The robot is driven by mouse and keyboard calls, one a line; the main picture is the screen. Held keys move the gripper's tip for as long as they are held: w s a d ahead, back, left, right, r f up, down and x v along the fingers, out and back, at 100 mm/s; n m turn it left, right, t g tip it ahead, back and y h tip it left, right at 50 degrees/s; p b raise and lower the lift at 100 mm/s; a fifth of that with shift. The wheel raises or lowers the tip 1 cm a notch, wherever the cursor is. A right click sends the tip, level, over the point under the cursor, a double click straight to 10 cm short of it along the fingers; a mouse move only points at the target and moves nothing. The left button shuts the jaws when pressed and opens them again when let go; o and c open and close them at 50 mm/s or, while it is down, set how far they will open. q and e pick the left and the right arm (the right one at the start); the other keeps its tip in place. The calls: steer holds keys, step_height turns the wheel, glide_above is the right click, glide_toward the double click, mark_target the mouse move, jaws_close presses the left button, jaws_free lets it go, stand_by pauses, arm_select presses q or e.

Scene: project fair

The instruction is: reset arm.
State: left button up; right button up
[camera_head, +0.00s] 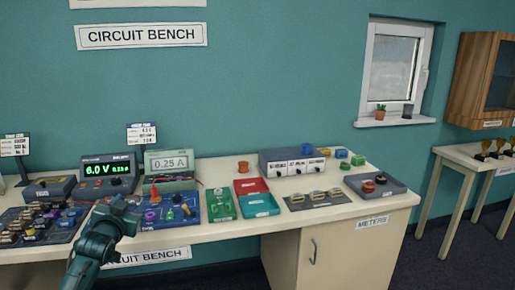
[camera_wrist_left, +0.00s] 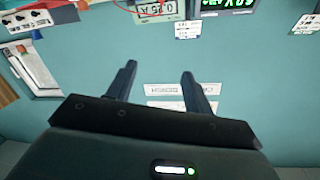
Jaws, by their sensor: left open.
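My left gripper (camera_head: 121,207) reaches in from the lower left of the head view, over the front of the circuit bench (camera_head: 240,230), in front of the blue circuit board (camera_head: 168,213). In the left wrist view its two fingers (camera_wrist_left: 158,82) are apart with nothing between them. Beyond them is the teal wall with the bench signs, seen upside down. My right gripper is not in either view.
The bench holds a 6.0 V supply (camera_head: 108,174), a 0.25 A meter (camera_head: 169,170), red (camera_head: 250,187) and teal (camera_head: 259,205) trays, a grey three-part box (camera_head: 291,161) and a dark box with red and black knobs (camera_head: 374,187). A side table (camera_head: 465,160) stands right, past a floor gap.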

arm_select(q)
steer(key=s+d+f+g+h, duration=0.1)
steer(key=s+d+f, duration=0.4)
steer(key=s+f, duration=0.3)
steer(key=s+d+f+m+g+h, duration=0.1)
steer(key=s+d+f+g+h, duration=0.1)
steer(key=s+d+f, duration=0.45)
steer(key=s+d+f+g+h, duration=0.1)
steer(key=s+d+f, duration=0.3)
steer(key=s+f, duration=0.55)
steer(key=s+d+g, duration=0.1)
steer(key=s+d, duration=0.1)
steer(key=s, duration=0.5)
steer(key=s+d+f+g+h, duration=0.1)
steer(key=s+d, duration=0.2)
steer(key=s, duration=0.5)
steer(key=shift+d+f+n, duration=0.15)
steer(key=shift+d+n, duration=0.1)
steer(key=shift+n, duration=0.05)
